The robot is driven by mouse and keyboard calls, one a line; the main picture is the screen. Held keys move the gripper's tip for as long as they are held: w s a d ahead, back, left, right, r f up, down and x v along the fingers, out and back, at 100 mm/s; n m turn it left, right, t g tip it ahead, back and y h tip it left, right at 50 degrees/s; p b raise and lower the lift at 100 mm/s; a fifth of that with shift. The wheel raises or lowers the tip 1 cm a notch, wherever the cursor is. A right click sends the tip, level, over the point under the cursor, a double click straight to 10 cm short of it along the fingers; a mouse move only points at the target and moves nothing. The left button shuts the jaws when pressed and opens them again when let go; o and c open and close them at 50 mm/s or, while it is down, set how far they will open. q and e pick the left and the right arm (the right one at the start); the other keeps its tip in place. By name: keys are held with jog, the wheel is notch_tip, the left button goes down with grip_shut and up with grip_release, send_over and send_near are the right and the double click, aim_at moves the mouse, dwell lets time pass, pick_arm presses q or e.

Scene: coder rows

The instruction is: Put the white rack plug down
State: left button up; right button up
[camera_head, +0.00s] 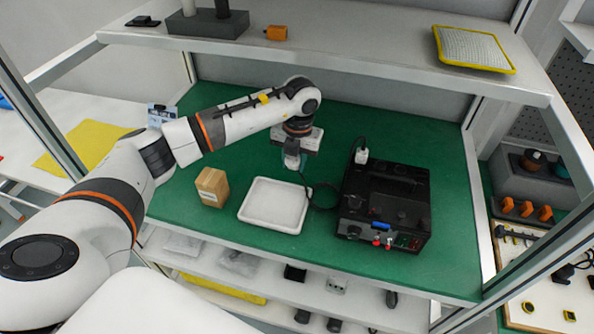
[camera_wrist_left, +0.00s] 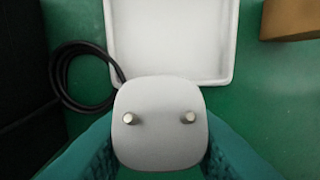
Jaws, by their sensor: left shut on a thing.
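My left gripper (camera_head: 292,158) is above the green bench, behind the white tray (camera_head: 272,207). Its teal fingers (camera_wrist_left: 160,150) are shut on the white rack plug (camera_wrist_left: 160,118). The plug is a rounded white block, and its two metal pins face the left wrist camera. In the head view the plug is small and hard to separate from the fingers. The tray also shows in the left wrist view (camera_wrist_left: 170,40), beyond the plug. My right gripper is not in view.
A black cable (camera_wrist_left: 62,75) loops on the bench between tray and device. A brown box (camera_head: 212,187) stands left of the tray. A shelf (camera_head: 330,62) spans above the back.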

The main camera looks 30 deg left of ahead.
aim_at(293, 188)
pick_arm(q)
jog(key=shift+f, duration=0.65)
notch_tip(293, 188, down, 4)
jog(key=shift+w+d+r+p, duration=0.15)
jog(key=shift+r+p, duration=0.1)
jog(key=shift+p, duration=0.35)
jog(key=shift+f+b, duration=0.5)
jog(key=shift+b, duration=0.05)
jog(key=shift+s, duration=0.2)
